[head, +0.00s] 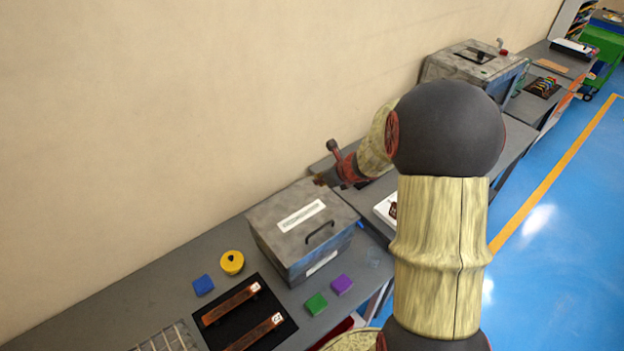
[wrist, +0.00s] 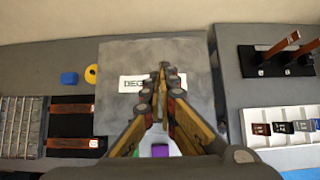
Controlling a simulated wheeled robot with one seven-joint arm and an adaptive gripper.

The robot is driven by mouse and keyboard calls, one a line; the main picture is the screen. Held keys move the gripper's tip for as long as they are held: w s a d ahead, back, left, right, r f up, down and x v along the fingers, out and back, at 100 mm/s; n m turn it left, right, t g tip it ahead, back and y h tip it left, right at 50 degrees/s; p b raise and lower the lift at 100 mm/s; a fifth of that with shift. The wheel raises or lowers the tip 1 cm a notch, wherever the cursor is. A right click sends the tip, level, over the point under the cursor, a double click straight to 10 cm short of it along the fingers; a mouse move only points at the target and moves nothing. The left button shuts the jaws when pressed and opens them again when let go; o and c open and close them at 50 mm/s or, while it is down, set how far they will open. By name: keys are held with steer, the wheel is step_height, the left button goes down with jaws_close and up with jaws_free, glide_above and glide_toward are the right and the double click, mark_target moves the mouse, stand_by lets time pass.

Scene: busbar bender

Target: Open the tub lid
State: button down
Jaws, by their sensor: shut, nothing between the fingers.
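The tub is a grey metal box (head: 297,261) on the bench in the head view. Its flat lid (head: 272,222) is down and carries a white label (head: 301,215) and a dark bar handle (head: 320,232) near the front edge. My gripper (head: 320,181) is just beyond the lid's back right corner in the head view, apart from the handle. In the wrist view the lid (wrist: 120,60) lies below my gripper (wrist: 162,68), whose fingers are together and empty. The fingers partly cover the label (wrist: 131,83). The handle is hidden in the wrist view.
A yellow disc (head: 232,262), a blue block (head: 203,285), a green block (head: 316,304) and a purple block (head: 341,284) lie around the tub. A black mat (head: 238,317) with two copper bars lies in front. Another grey machine (head: 470,66) stands farther along the bench. The wall is close behind.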

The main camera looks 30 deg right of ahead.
steer(key=s+r, duration=0.2)
steer(key=s, duration=0.4)
steer(key=s+a+f+n+g+b, duration=0.1)
steer(key=s+a+f+n+b, duration=0.2)
steer(key=s+a+n+b, duration=0.7)
steer(key=s+a+f+n+g+b, duration=0.1)
steer(key=s+a+f+n+b, duration=0.3)
steer(key=s+a+n+b, duration=0.7)
steer(key=shift+s+a+n+g+h+b, duration=0.25)
steer(key=shift+a+n+b, duration=1.35)
steer(key=shift+n, duration=5.4)
steer(key=shift+d+b, duration=0.4)
steer(key=shift+d, duration=0.1)
